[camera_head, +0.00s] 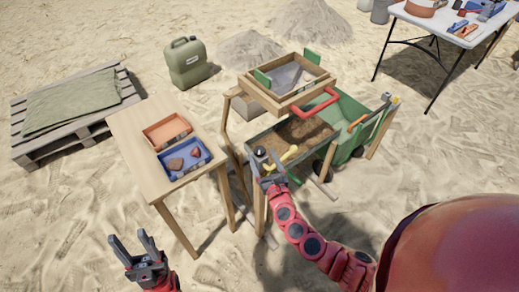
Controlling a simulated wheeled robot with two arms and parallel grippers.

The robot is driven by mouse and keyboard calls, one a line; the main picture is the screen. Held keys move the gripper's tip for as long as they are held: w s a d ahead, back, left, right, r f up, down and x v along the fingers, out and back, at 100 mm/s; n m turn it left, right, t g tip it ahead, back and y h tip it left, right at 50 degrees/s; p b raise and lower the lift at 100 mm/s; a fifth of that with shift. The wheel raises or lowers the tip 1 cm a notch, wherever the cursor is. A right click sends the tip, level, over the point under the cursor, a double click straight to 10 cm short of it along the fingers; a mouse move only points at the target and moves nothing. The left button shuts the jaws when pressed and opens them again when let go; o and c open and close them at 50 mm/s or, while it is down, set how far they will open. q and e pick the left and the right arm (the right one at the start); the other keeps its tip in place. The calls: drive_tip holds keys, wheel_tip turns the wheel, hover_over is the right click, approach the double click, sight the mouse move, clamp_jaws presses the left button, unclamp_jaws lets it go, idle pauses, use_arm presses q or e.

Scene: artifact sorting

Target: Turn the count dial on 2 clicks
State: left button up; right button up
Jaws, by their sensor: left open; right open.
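A small dark round knob (260,152), which looks like the count dial, sits at the near left corner of the wooden sieve stand. Its markings are too small to read. My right gripper (268,166) is right at this corner, its fingers close to the knob. I cannot tell whether they touch it. A yellow handle (289,156) is just to the right of the knob. My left gripper (146,244) is open and empty, low in the picture in front of the small wooden table.
The wooden table (132,126) holds an orange tray (150,140) and a blue tray (161,157) with fragments. The sieve (290,98) with a red handle (315,108) stands above a soil-filled box. A green wheelbarrow (350,113) is behind right. Open sand lies at the front left.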

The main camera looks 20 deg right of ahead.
sight(261, 155)
drive_tip(key=shift+w, duration=1.75)
drive_tip(key=shift+a, duration=0.1)
clamp_jaws()
